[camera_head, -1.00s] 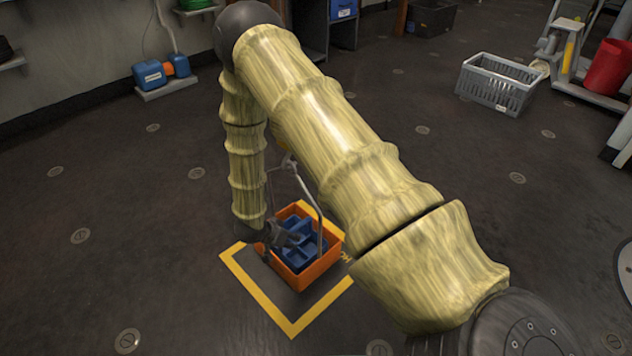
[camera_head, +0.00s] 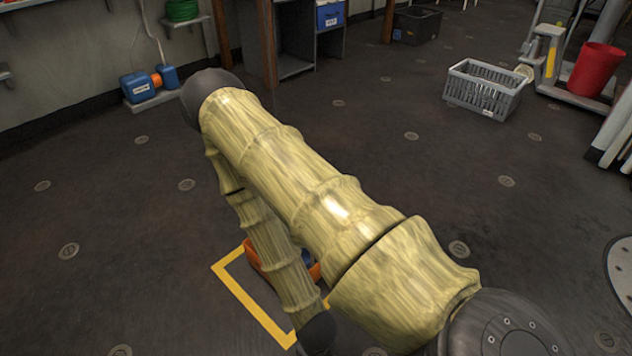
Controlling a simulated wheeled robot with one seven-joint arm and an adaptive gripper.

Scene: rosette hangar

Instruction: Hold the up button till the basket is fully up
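The orange basket (camera_head: 253,263) sits on the floor inside a yellow-marked square (camera_head: 245,298). My forearm crosses in front of it, so only parts of its rim and a bit of its blue insert (camera_head: 307,257) show. The basket's handle is hidden. My dark wrist joint shows at the bottom edge, in front of the square's right part. My gripper itself is not visible, so I cannot see what it holds or touches. No up button is in view.
A grey slatted crate (camera_head: 484,88) stands at the upper right, near a red bucket (camera_head: 596,70). Blue containers (camera_head: 140,88) stand by the left wall. A dark bin (camera_head: 416,25) and a shelf unit (camera_head: 296,45) are at the back. The mid-floor is open.

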